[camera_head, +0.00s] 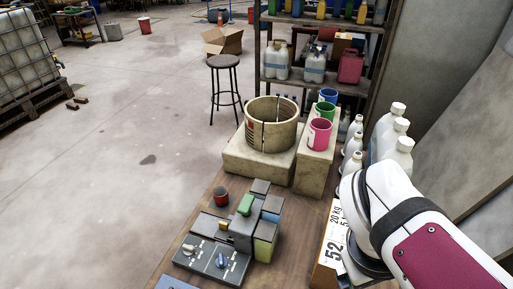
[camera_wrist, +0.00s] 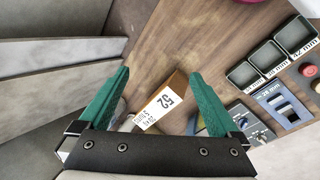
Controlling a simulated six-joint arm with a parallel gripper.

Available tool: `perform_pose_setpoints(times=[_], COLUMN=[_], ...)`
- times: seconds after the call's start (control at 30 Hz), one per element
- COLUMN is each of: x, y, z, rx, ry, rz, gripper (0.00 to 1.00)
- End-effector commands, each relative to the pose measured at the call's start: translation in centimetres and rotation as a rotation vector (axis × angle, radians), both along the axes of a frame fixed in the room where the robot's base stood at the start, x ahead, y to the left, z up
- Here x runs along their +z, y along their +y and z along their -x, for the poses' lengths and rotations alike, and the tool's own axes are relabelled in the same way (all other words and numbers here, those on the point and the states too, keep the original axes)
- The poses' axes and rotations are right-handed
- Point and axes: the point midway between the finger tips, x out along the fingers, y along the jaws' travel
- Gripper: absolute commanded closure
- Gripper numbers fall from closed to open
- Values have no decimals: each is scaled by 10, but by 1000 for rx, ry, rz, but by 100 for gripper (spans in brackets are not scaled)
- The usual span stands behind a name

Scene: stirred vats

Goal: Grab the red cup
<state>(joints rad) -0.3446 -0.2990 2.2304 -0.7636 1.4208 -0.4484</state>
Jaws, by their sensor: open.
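In the head view my gripper is out of frame.
A box labelled 52 (camera_wrist: 168,101) lies below my fingers. The grey control panel (camera_head: 211,259) with knobs is at the bench front. A round beige vat (camera_head: 272,135) sits on a block. White bottles (camera_head: 390,140) crowd the right. Bare bench (camera_wrist: 160,40) shows between my fingers.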

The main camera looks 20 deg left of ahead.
Motion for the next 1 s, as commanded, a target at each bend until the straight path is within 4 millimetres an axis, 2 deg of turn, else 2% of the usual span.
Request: perform_pose_setpoints(times=[0.03, 0.07, 0.1, 0.17, 0.23, 0.27, 0.3, 0.33, 0.37, 0.4, 0.47, 0.5, 0.6, 0.7, 0.8, 0.87, 1.0], x=[2, 4, 8, 12, 13, 13, 12, 10, 7, 3, -6, -29, -99, -142, -164, -171, -190], y=[15, 27, 49, 94, 155, 184, 223, 253, 282, 321, 375, 384, 377, 377, 378, 379, 384], z=[-32, -53, -80, -114, -140, -146, -150, -150, -147, -140, -122, -118, -120, -121, -123, -130, -165], rx=[259, 433, 668, 1004, 1359, 1501, 1680, 1807, 1928, 2080, 2284, 2333, 2319, 2310, 2303, 2300, 2296], ry=[-2, -8, -15, -24, -36, -42, -51, -60, -69, -82, -107, -95, -89, -97, -102, -104, -104], rz=[118, 200, 315, 488, 689, 776, 894, 983, 1074, 1198, 1386, 1435, 1419, 1415, 1415, 1413, 1412], gripper=[2, 2, 2, 2, 2, 2, 2, 2, 2, 2, 2, 2, 2, 2, 2, 2, 2])
